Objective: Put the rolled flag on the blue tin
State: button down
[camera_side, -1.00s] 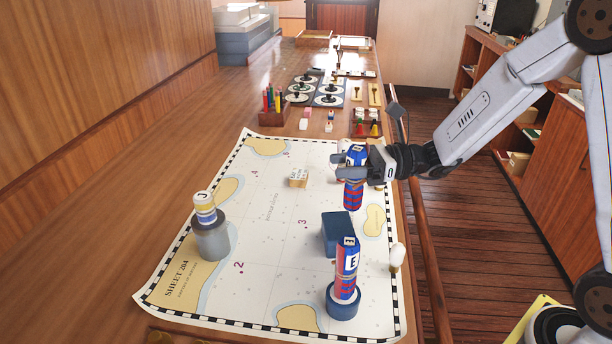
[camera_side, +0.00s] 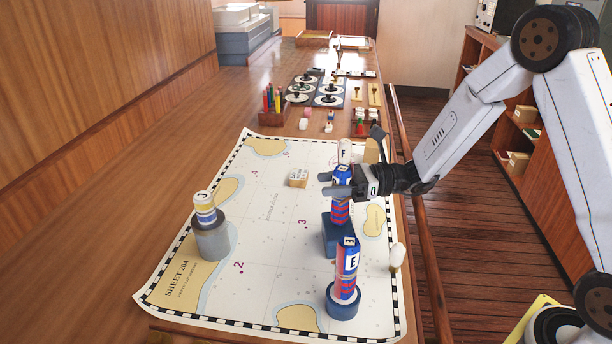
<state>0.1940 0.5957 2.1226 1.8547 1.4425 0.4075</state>
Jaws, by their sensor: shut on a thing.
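My gripper (camera_side: 331,184) is shut on a rolled flag (camera_side: 340,212) with blue and red bands, held upright. A square blue tin (camera_side: 333,238) stands on the chart directly below it in the picture. The flag's lower end overlaps the tin's top; I cannot tell whether they touch. Another rolled flag (camera_side: 347,262), marked E, stands upright on a round blue holder (camera_side: 343,304) in front. A flag marked J (camera_side: 205,209) stands on a grey cylinder (camera_side: 212,240) at the left. A whitish flag marked F (camera_side: 344,152) shows behind my gripper, its lower part hidden.
The chart (camera_side: 270,250) covers the near counter. A small wooden block (camera_side: 298,178) lies on it, and a small white-topped piece (camera_side: 397,257) stands at its right edge. A pencil box (camera_side: 272,117) and round dials (camera_side: 328,99) are farther back. The chart's middle is clear.

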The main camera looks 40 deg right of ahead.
jog(key=shift+f, duration=0.5)
jog(key=shift+f, duration=0.15)
jog(key=shift+c, duration=0.7)
grip_release()
jog(key=shift+d, duration=0.1)
jog(key=v, duration=1.1)
jog(key=shift+s+d, duration=0.2)
jog(key=shift+d, duration=0.15)
